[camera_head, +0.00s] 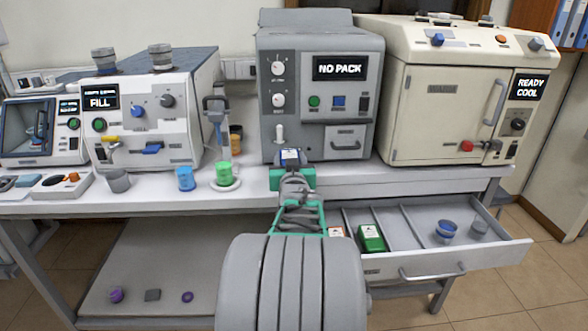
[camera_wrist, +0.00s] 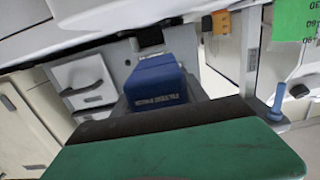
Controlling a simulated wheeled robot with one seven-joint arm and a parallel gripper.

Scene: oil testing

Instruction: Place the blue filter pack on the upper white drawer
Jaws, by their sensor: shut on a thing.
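The blue filter pack (camera_head: 290,155) is at the tip of my gripper (camera_head: 292,178), in front of the grey machine that reads NO PACK. In the wrist view the pack (camera_wrist: 158,82) shows its lettered end beyond the large green finger, which hides part of it. My gripper is shut on the pack. In the wrist view, two white drawer fronts with handles sit at the left, one above the other; the upper white drawer (camera_wrist: 82,74) looks closed. The pack is apart from it in the picture.
The grey machine (camera_head: 320,45) has knobs, a lit screen and a small handled front. Below it, an open table drawer (camera_head: 490,252) holds a green pack (camera_head: 371,238) and cups. Blue and green cups (camera_head: 185,179) stand on the bench at left. A cream machine (camera_head: 432,110) stands right.

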